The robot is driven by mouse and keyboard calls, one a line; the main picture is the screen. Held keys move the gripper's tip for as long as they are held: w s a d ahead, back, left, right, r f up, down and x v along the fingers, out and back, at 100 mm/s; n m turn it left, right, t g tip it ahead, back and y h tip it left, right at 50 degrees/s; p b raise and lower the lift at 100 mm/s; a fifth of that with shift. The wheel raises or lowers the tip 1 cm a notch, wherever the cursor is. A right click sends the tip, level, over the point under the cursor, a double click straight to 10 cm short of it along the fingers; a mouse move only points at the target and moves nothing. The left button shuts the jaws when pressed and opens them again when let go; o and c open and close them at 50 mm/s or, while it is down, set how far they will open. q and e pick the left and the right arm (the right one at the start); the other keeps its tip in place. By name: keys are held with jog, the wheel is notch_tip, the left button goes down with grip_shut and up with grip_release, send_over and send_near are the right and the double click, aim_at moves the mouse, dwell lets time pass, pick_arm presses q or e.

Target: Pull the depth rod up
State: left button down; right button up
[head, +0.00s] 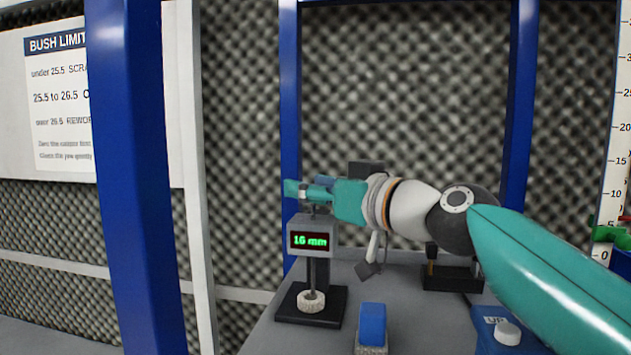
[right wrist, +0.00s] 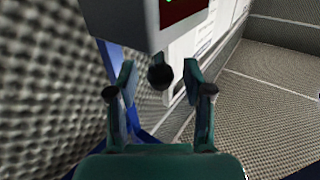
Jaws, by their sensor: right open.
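The depth gauge (head: 311,224) is a grey box whose display reads 16 mm. Its thin depth rod (head: 311,272) runs down to a pale ring-shaped bush (head: 311,301) on a black base (head: 340,313). My right gripper (head: 304,191) is at the top of the gauge, coming in from the right. In the right wrist view my right gripper (right wrist: 158,78) is open, with a dark round knob (right wrist: 160,77) between its fingers and a visible gap on both sides. The gauge box (right wrist: 118,18) shows beside the knob. My left gripper is not in view.
A blue box marked UP (head: 490,325) is at the right. A dark stand (head: 450,279) is behind. Blue posts (head: 135,170) frame the bench; a sign (head: 58,100) hangs left.

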grip_shut()
dwell(0.3)
notch_tip(320, 180, up, 4)
jog(key=p, duration=0.3)
jog(key=shift+f, duration=0.1)
grip_release()
